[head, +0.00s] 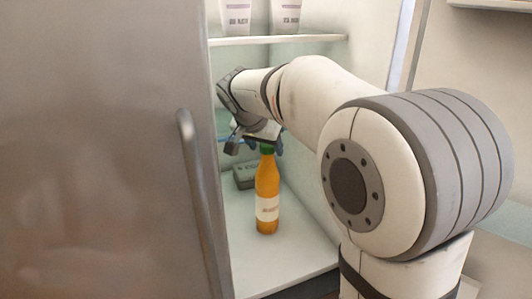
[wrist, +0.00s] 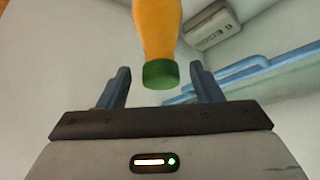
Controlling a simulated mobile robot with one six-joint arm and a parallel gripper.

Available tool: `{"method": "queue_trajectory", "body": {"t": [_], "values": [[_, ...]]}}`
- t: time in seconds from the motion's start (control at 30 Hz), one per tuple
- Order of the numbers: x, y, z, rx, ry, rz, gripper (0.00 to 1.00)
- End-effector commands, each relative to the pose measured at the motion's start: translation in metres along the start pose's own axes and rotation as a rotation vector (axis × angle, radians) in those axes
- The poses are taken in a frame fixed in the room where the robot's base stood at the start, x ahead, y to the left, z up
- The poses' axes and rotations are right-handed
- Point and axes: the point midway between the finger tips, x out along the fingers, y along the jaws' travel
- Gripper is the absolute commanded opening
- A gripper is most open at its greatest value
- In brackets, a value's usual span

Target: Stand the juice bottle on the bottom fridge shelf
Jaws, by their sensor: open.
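The juice bottle (head: 267,192) is orange with a green cap and a pale label. In the head view it stands upright on the bottom fridge shelf (head: 290,262). My gripper (head: 250,140) is at the bottle's top, inside the fridge. In the wrist view the bottle (wrist: 158,30) shows its green cap between the two blue fingers of my gripper (wrist: 160,85). The fingers are spread, with a gap on each side of the cap. The bottle's base is out of the wrist view.
A grey box (head: 244,176) sits behind the bottle. An upper shelf (head: 280,40) holds two white cartons (head: 237,15). The open fridge door (head: 100,150) with its handle (head: 200,190) stands at the left. The shelf's front is clear.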

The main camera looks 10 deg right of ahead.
Motion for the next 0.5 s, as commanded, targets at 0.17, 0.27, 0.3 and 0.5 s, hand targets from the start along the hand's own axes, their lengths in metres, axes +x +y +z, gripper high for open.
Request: {"method": "queue_trajectory", "body": {"t": [0.17,0.27,0.3,0.5], "values": [[-0.042,-0.001,0.000,-0.001,0.002,-0.005,0.59],[-0.058,0.000,0.000,0.000,0.001,-0.003,0.59],[-0.064,-0.001,0.000,-0.001,0.000,-0.003,0.59],[-0.079,0.000,0.000,0.000,0.000,-0.002,0.59]]}}
